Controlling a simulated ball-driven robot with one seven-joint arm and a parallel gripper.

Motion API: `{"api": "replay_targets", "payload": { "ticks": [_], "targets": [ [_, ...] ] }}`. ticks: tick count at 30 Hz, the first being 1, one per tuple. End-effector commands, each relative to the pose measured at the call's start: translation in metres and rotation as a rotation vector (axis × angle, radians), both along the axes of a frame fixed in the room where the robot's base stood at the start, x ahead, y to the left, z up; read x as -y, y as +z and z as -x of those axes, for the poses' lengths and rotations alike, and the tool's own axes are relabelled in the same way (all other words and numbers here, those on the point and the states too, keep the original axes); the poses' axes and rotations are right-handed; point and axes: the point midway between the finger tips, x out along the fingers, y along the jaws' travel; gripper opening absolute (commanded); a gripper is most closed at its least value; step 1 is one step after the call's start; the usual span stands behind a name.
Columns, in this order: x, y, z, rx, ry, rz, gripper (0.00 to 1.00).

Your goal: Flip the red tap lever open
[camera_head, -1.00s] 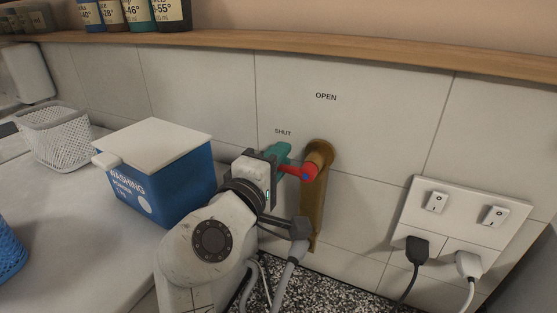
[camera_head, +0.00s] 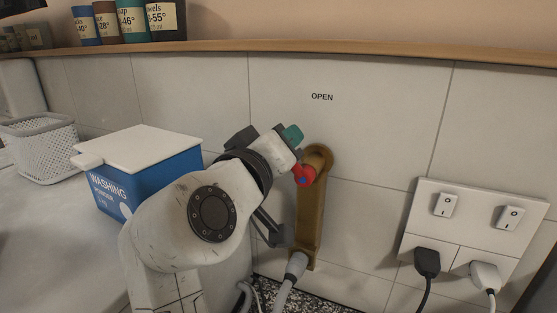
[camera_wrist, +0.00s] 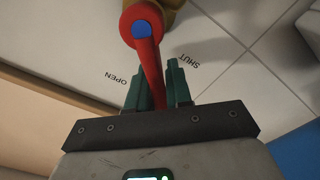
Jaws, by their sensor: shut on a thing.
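The red tap lever has a round hub with a blue cap (camera_head: 304,176), on a brass tap body (camera_head: 312,215) on the wall. In the head view my gripper (camera_head: 293,135) is up and left of the hub and hides most of the lever. In the wrist view the red lever (camera_wrist: 148,62) runs from the hub between the green fingers of my gripper (camera_wrist: 158,78), which are shut on it. The OPEN label (camera_head: 322,97) is above the tap. The SHUT label (camera_wrist: 189,61) shows only in the wrist view, right of the fingers.
A blue washing powder box (camera_head: 150,180) with a white lid stands on the counter at left, near my arm. A wooden shelf (camera_head: 300,50) runs above. A socket panel (camera_head: 470,225) with plugs is at right. A grey hose (camera_head: 292,278) hangs below the tap.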

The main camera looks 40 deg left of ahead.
Motion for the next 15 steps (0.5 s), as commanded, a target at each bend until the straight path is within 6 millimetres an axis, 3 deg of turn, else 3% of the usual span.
{"api": "replay_targets", "payload": {
  "ticks": [15],
  "targets": [
    [0.023,0.008,-0.005,-0.113,0.0,-0.46,0.0]
  ]
}}
